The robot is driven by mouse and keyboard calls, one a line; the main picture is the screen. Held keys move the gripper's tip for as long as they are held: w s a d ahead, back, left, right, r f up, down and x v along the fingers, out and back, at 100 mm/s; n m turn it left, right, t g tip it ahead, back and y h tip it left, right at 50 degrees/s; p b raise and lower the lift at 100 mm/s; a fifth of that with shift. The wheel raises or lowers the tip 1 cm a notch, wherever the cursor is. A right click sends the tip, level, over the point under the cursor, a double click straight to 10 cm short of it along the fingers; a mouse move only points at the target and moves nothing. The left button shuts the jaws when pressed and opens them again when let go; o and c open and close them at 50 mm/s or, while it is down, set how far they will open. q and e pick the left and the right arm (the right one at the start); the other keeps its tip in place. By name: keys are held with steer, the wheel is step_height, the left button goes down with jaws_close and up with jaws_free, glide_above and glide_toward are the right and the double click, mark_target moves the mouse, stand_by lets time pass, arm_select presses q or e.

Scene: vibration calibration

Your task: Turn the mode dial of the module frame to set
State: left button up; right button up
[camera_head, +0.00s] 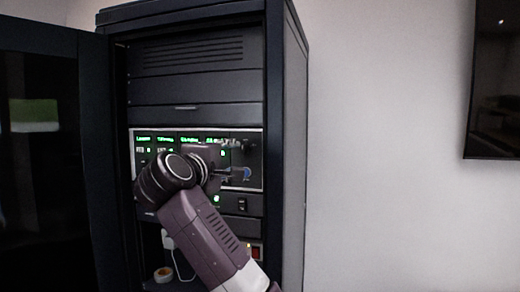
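The module frame (258,160) is a grey-edged panel with green lit readouts, set in the dark rack cabinet. A small round blue-marked knob, which looks like the mode dial (247,173), shows at the right side of the panel. I cannot tell whether a finger touches the panel. My arm and wrist hide the panel's lower left part.
The cabinet's dark door (90,150) stands open at the left. Below the panel are a black unit with a switch (242,204), a white cable and a small roll (163,274). A wall screen (492,80) hangs at the right; the wall between is bare.

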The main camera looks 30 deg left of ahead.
mark_target(242, 151)
arm_select(q)
steer(key=p+x, duration=0.1)
steer(key=x, duration=0.1)
steer(key=p+x, duration=0.1)
steer(key=x, duration=0.2)
steer(key=r+p+x, duration=0.1)
steer(key=x, duration=0.1)
steer(key=shift+w+a, duration=0.1)
steer(key=shift+a, duration=0.1)
jaws_close()
